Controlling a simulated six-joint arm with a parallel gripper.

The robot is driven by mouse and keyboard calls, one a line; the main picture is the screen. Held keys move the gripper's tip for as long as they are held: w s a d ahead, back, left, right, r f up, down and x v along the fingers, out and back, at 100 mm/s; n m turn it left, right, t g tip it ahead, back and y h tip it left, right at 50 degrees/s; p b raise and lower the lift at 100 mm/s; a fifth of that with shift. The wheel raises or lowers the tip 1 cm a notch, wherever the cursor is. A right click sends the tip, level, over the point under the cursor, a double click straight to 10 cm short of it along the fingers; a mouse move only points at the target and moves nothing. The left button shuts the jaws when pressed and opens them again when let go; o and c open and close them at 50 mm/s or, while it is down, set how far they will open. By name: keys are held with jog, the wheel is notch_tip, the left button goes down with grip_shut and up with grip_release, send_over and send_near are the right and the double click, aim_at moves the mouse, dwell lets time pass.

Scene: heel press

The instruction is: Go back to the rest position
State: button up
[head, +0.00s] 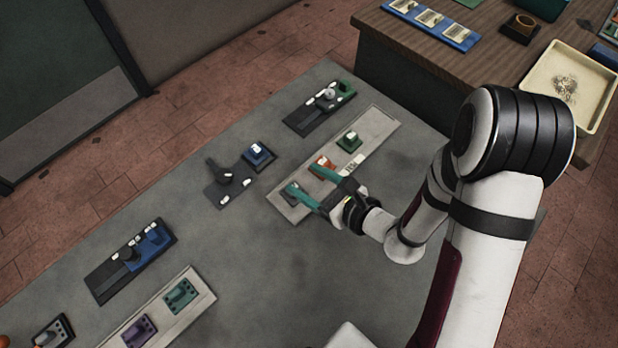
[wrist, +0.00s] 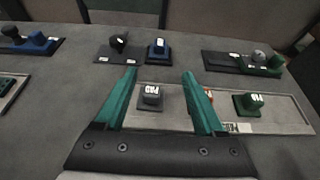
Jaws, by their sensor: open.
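My gripper (head: 299,177) has two teal fingers and is over the near-left end of a pale grey tray (head: 372,128) on the grey table. In the wrist view the gripper (wrist: 159,72) is open, with its fingers spread apart. A dark grey block with a white-lettered top (wrist: 150,96) shows between the fingers, standing in the tray; I see no contact. An orange block (head: 322,164) is in the tray beside the fingers, mostly hidden by the right finger in the wrist view. A green block (head: 349,141) is farther along the tray.
A black fixture with a green end (head: 321,108) lies behind the tray. A dark fixture with a lever (head: 226,185) and a blue block (head: 258,155) stand left. A blue-ended fixture (head: 130,260) and another pale tray (head: 203,292) are lower left. A wooden desk (head: 400,45) stands at upper right.

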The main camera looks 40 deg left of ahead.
jog(key=s+d+r+n+g+h, duration=0.1)
jog(key=s+d+r+n+g, duration=0.15)
jog(key=d+r+n, duration=0.35)
jog(key=s+d+r+n+g+h, duration=0.1)
jog(key=s+d+r+n+g, duration=0.15)
jog(key=r, duration=0.55)
jog(key=s+d+n+t+h, duration=0.1)
jog(key=d+h, duration=0.3)
jog(key=d, duration=0.7)
jog(key=s+d+n+t+h, duration=0.1)
jog(key=d+n+t+h, duration=0.2)
jog(key=d, duration=0.8)
jog(key=h, duration=0.2)
jog(key=shift+s+t+h, duration=0.3)
jog(key=shift+t, duration=0.1)
